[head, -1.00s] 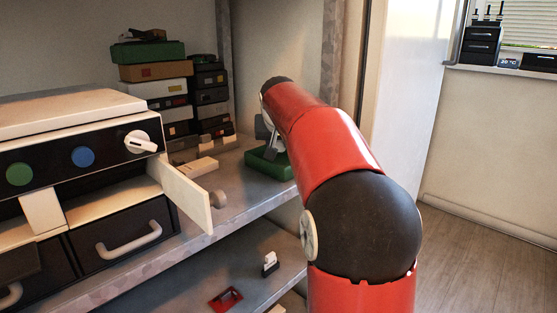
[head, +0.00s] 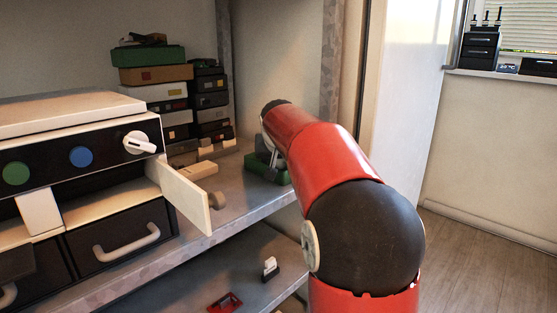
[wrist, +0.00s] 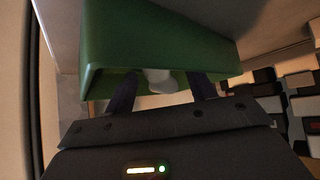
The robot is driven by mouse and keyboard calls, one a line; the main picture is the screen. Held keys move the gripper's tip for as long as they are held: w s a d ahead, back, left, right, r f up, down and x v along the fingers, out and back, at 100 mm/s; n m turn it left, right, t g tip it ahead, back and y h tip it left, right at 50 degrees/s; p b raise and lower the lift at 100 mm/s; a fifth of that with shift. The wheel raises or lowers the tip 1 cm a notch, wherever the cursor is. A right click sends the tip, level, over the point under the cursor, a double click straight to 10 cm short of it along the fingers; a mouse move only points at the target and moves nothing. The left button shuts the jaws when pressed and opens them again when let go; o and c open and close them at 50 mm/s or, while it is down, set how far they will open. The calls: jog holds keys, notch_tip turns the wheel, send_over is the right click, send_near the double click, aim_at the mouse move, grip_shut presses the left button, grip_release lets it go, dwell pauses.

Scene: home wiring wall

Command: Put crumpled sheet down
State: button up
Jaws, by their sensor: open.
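A small pale, rounded lump, probably the crumpled sheet (wrist: 158,76), shows between my fingers in the wrist view, at the green container. Its underside and any contact with the container are hidden. The green container (wrist: 165,35) fills the upper middle of the wrist view, and it stands on the shelf in the head view (head: 277,175). My gripper (wrist: 162,90) is open, with its two dark fingers apart on either side of the pale lump, reaching to the container's opening. In the head view my red arm hides most of the gripper.
A white cabinet has an open door (head: 186,196) sticking out left of the green container. Stacked boxes (head: 155,75) stand behind on the shelf (head: 225,215). A metal post (head: 335,65) rises behind my arm. A red item (head: 225,303) lies on the lower shelf.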

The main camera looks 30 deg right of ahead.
jog(key=shift+r, duration=0.2)
jog(key=p+v, duration=0.1)
jog(key=v, duration=1.1)
jog(key=shift+a+f, duration=0.1)
jog(key=shift+f, duration=0.05)
jog(key=s+a+f+n+g+y, duration=0.1)
jog(key=s+a+f+n+y, duration=0.1)
jog(key=s+a+f, duration=0.5)
jog(key=s+a+f+n+g+y, duration=0.1)
jog(key=s+a+f+n, duration=0.2)
jog(key=s+a+f, duration=0.4)
jog(key=s+f, duration=0.7)
jog(key=s, duration=0.6)
jog(key=shift+s+a+f+g+y, duration=0.2)
jog(key=shift+s+f+g+y, duration=0.1)
jog(key=shift+y, duration=0.1)
jog(key=shift+r, duration=0.1)
